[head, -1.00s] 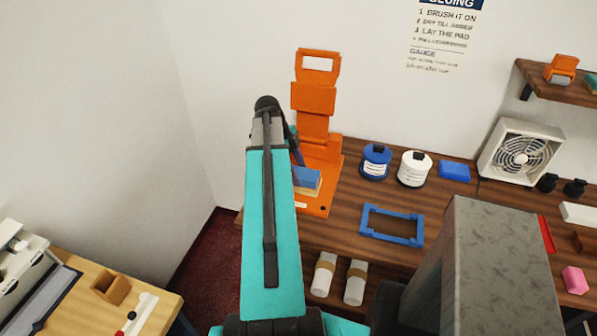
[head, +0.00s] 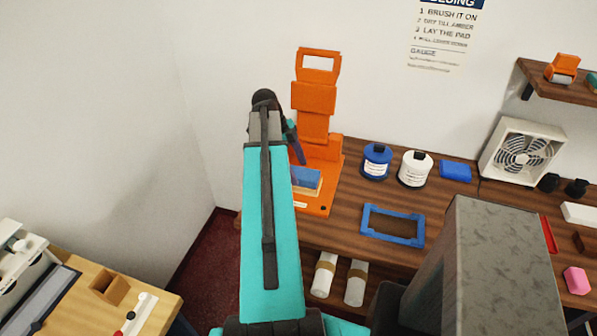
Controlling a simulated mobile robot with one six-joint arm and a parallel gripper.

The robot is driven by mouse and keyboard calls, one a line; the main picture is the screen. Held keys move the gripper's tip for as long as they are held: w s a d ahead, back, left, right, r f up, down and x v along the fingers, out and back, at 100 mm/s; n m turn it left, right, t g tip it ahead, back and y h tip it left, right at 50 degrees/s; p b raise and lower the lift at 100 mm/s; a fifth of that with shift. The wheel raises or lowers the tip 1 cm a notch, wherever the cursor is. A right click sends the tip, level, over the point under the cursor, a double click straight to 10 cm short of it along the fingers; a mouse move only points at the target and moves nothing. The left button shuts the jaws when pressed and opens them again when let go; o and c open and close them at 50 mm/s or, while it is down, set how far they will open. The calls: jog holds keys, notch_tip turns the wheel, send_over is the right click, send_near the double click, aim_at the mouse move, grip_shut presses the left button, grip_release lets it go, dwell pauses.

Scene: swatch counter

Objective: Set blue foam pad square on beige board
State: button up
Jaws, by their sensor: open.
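The blue foam pad (head: 306,176) lies on top of the beige board (head: 308,191), on the base of the orange stand (head: 325,200). My arm hides the left part of both, so I cannot tell whether the pad's edges line up with the board. My gripper (head: 297,146) is partly hidden behind my teal arm. It is open and raised above and behind the pad, apart from it.
A blue-lidded jar (head: 376,163), a white jar (head: 414,170), a blue block (head: 456,171) and a blue frame (head: 392,226) stand on the wooden counter to the right. A fan (head: 522,152) is farther right. The orange stand's tall upright is close beside my gripper.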

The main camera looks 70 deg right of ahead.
jog(key=b+v, duration=0.3)
jog(key=v, duration=0.8)
jog(key=shift+r, duration=0.4)
dwell(0.3)
